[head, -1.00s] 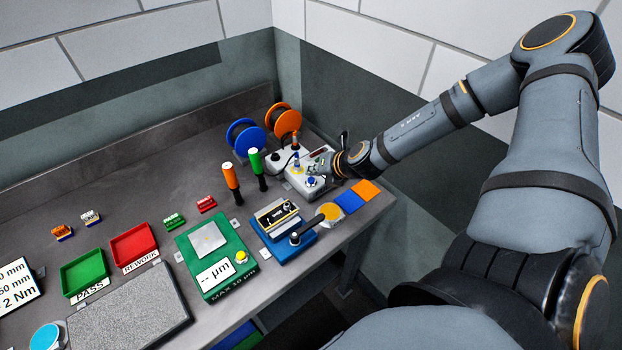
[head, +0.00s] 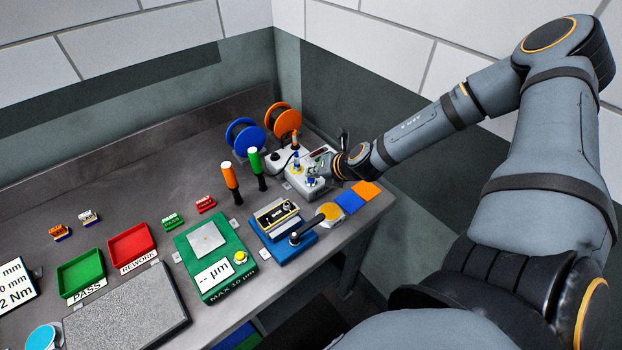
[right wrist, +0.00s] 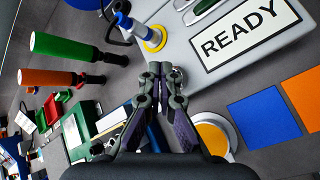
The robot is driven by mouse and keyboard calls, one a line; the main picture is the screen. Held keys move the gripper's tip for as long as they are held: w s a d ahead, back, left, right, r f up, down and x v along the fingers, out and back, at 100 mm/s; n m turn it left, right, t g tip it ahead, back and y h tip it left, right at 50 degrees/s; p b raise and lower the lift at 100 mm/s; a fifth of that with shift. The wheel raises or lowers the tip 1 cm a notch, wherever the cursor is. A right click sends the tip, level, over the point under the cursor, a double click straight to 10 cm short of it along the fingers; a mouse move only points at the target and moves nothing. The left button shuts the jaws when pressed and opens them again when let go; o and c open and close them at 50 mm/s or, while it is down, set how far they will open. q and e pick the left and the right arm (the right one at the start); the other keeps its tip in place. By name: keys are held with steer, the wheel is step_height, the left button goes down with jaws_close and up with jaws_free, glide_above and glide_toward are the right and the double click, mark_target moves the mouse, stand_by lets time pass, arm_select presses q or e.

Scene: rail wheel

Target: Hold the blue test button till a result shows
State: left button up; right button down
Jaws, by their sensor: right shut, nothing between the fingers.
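The grey tester box (head: 290,186) stands at the back right of the bench, with its blue button (head: 310,182) near the front. In the right wrist view its display panel (right wrist: 245,33) reads READY. My right gripper (head: 317,175) is shut and empty, its fingertips at the blue button. In the right wrist view the shut fingertips (right wrist: 162,70) are over the box's edge and hide the button. Whether they touch or press it I cannot tell. A blue-handled probe (right wrist: 125,22) stands by a yellow ring on the box. My left gripper is not in view.
Green (head: 257,164) and orange (head: 230,178) screwdrivers stand left of the box. Blue and orange spools (head: 283,121) stand behind. A blue fixture (head: 284,240) with a black lever, a yellow-topped disc (head: 330,212) and blue and orange pads (head: 366,190) are in front.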

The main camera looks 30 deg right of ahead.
mark_target(314, 180)
steer(key=shift+f+b, duration=0.45)
steer(key=shift+f, duration=0.05)
stand_by(0.3)
stand_by(3.1)
steer(key=shift+r+p, duration=0.85)
steer(key=shift+r, duration=0.05)
step_height(314, 180, up, 5)
steer(key=p, duration=0.5)
steer(key=shift+r, duration=0.1)
